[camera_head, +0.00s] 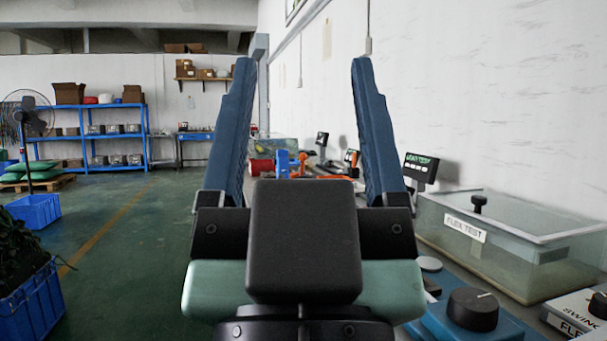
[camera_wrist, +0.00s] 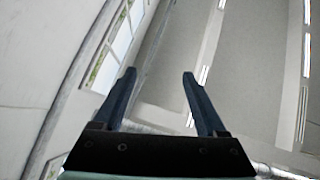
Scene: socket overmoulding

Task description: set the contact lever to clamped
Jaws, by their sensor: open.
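My gripper (camera_head: 302,64) is raised in the middle of the head view, its two blue fingers wide apart and nothing between them. In the wrist view the open gripper (camera_wrist: 158,75) points up at the ceiling and windows, with no bench in sight. I cannot make out the contact lever for certain. Small blue (camera_head: 282,162) and orange (camera_head: 303,164) parts show on the far bench between the fingers, well beyond the gripper. My wrist hides much of the bench below them.
A clear tank labelled FLEX TEST (camera_head: 500,245) stands on the right bench. A blue unit with a black knob (camera_head: 473,309) is in front of it, and a small display (camera_head: 420,168) behind. Blue crates (camera_head: 38,211) are at left. The green floor between is open.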

